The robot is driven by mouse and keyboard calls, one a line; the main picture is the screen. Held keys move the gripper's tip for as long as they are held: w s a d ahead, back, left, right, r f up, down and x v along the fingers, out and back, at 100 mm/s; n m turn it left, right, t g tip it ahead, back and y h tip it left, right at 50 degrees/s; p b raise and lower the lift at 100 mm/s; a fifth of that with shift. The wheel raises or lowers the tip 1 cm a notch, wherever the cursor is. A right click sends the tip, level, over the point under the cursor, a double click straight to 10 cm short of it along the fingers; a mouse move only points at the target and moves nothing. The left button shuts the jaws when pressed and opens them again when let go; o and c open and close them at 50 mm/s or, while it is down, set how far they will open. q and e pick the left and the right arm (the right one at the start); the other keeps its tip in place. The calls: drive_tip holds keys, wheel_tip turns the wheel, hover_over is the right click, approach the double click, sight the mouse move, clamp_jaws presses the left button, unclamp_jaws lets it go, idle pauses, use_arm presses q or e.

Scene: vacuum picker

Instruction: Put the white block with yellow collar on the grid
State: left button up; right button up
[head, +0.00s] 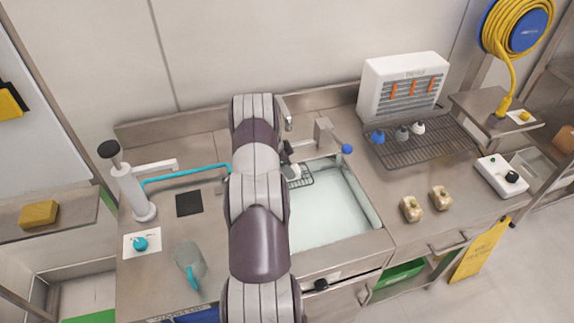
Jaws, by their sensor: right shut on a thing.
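My right arm comes up the middle of the head view, and its gripper (288,160) is over the sink's back left corner, mostly hidden behind the arm. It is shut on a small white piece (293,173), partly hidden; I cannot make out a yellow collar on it. A small dark wire grid (304,181) lies just under and beside this piece at the sink's edge; I cannot tell whether they touch. A larger wire grid (446,150) stands on the counter at right, with blue, grey and white-topped pieces along its back left. My left gripper is not in view.
A white vented box (402,84) stands behind the large grid.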

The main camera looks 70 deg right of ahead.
drive_tip(key=shift+a+f, duration=0.1)
drive_tip(key=o, duration=1.2)
